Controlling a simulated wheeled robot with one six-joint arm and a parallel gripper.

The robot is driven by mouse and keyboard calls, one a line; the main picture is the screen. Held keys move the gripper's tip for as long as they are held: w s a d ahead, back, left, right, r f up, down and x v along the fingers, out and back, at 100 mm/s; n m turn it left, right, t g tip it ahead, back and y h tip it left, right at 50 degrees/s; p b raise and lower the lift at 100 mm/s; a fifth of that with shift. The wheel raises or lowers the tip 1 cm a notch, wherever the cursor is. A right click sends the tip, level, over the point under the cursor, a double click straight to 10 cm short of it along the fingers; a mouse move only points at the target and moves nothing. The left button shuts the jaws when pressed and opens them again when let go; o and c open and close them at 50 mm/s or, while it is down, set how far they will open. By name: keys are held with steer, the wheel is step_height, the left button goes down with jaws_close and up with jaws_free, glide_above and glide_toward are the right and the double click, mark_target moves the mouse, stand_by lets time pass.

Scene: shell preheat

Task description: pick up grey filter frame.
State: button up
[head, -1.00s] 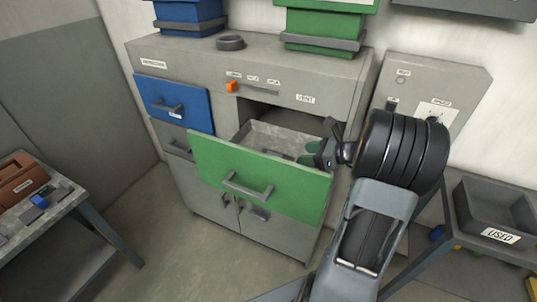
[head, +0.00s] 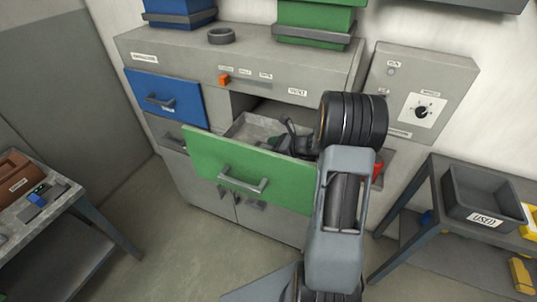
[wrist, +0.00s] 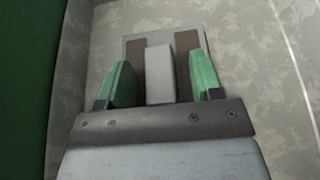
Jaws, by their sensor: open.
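The grey filter frame (wrist: 190,34) lies on the mottled grey floor of the open green-fronted drawer (head: 240,168). In the wrist view it is a flat grey plate with brown strips and a pale raised bar (wrist: 159,62) along its middle. My gripper (wrist: 161,68) is open, with one green finger on each side of the bar and a gap visible on both sides. In the head view my gripper (head: 291,146) is low inside the drawer, and I cannot make out the frame there.
The drawer's green front stands close to my gripper, with walls around it. A control box (head: 428,85) with a dial is at the right, above a side table with a grey USED bin (head: 480,190).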

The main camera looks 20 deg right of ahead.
steer(key=shift+w+a+f, duration=0.15)
steer(key=shift+w+a, duration=0.1)
steer(key=shift+w, duration=0.05)
steer(key=shift+c, duration=0.3)
jaws_close()
